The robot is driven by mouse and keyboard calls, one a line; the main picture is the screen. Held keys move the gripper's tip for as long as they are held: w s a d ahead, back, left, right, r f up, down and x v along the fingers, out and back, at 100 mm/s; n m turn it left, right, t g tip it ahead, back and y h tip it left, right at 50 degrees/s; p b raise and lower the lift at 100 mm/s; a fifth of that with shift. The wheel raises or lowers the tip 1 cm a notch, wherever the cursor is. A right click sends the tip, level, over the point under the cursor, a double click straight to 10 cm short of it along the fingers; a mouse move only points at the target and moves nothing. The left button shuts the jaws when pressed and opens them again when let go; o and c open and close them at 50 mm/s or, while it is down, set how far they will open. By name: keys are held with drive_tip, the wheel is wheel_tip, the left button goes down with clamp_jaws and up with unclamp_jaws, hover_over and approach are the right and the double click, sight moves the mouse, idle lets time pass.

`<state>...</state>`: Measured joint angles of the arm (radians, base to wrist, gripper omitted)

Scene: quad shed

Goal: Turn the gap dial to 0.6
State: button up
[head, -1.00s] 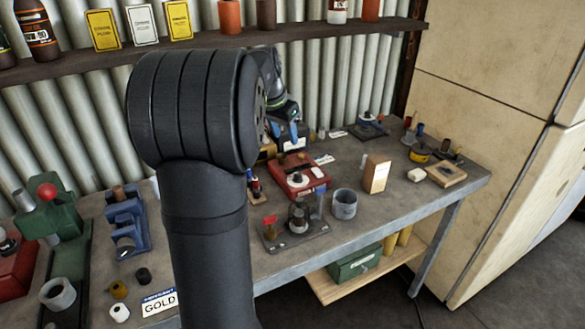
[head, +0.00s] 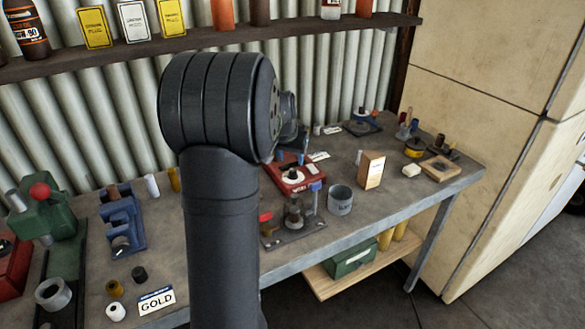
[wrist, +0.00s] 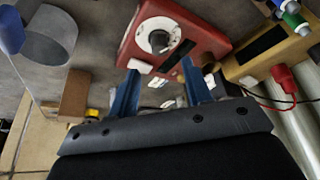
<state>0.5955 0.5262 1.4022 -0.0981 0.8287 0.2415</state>
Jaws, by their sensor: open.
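A red box (head: 271,173) on the workbench carries a round white dial (head: 293,176) with a dark centre. In the wrist view the red box (wrist: 205,42) is just beyond my fingers, and its dial (wrist: 158,37) is fully in sight. The dial's markings are too small to read. My gripper (wrist: 162,79) is open and empty, its two blue fingers apart and pointing toward the red box. In the head view my gripper (head: 290,157) shows only as blue tips over the back of the box; my arm hides the rest.
A yellow box (wrist: 265,52) with a red plug and cable stands beside the red box. A grey cup (head: 341,201), a tan carton (head: 371,171) and a dark stand (head: 292,232) are close by on the bench. A GOLD card (head: 156,301) lies at the front left.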

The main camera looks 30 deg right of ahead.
sight(293, 169)
drive_tip(key=x, duration=0.6)
drive_tip(key=shift+w+f, duration=0.1)
drive_tip(key=shift+f, duration=0.1)
drive_tip(key=c, duration=1)
